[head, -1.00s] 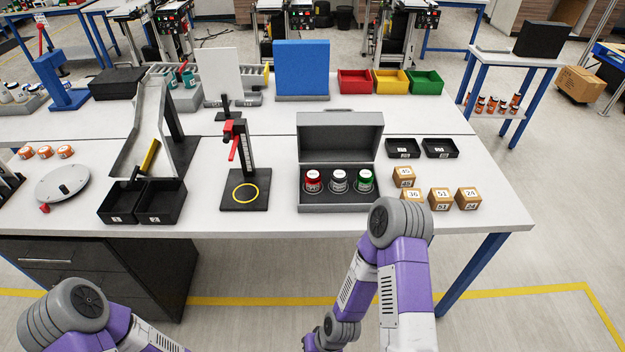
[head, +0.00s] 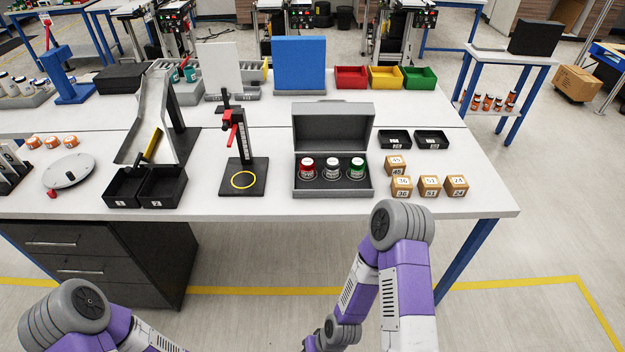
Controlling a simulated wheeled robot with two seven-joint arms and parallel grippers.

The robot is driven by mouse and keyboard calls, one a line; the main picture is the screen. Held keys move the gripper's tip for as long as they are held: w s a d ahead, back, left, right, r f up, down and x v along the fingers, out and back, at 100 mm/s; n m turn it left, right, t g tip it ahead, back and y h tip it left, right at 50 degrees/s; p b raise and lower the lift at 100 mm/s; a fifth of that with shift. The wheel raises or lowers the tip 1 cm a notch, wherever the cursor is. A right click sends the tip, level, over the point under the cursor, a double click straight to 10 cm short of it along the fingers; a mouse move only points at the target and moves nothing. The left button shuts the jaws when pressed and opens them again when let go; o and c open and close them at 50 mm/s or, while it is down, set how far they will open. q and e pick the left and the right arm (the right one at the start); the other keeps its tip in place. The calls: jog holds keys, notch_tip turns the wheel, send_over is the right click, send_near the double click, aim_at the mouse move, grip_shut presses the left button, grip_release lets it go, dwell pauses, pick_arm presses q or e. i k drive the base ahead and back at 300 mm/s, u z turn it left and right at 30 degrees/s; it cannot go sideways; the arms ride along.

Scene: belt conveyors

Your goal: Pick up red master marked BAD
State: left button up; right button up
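The red master (head: 306,167) is a small jar with a red body and white lid. It stands upright in the left slot of an open grey case (head: 333,190) on the table. A silver-grey jar (head: 332,168) and a green jar (head: 357,168) stand beside it in the same case. The lid markings are too small to read. My two arms show in the lower part of the head view, below the table's front edge. Neither gripper's fingers can be made out, and both arms are apart from the case.
Numbered wooden blocks (head: 429,186) sit right of the case, below two small black trays (head: 431,140). A black stand with a red clamp (head: 242,176) stands to its left. Two black bins (head: 162,188) lie under a metal chute (head: 147,120). The case's open lid rises behind the jars.

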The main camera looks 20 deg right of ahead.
aim_at(307, 165)
jog(key=k, duration=1)
jog(key=z, duration=0.6)
jog(key=i, duration=1.35)
jog(key=u, duration=0.9)
